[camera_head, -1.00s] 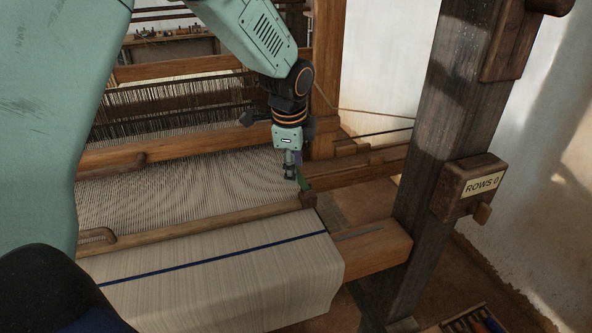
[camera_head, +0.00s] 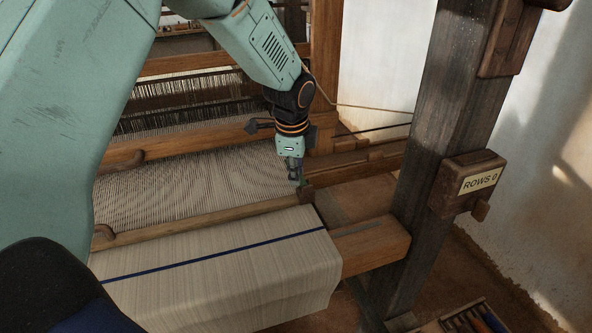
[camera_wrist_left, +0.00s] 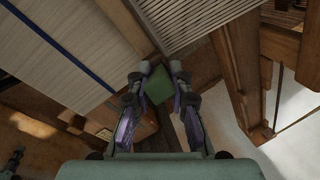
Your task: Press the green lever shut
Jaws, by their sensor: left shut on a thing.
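The green lever (camera_wrist_left: 158,86) shows between the fingers of my left gripper (camera_wrist_left: 160,69) in the left wrist view. In the head view my left gripper (camera_head: 295,176) points down at the right end of the front beam and is shut on the lever. Its fingers and the small scale there hide most of the lever, so its exact tilt is hard to tell. My right gripper is not in view.
Striped cream cloth (camera_head: 225,255) covers the front beam, with warp threads (camera_head: 200,185) behind it. A dark post (camera_head: 435,130) with a "ROWS 0" box (camera_head: 470,183) stands at right. A tool tray (camera_head: 465,318) lies low at right.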

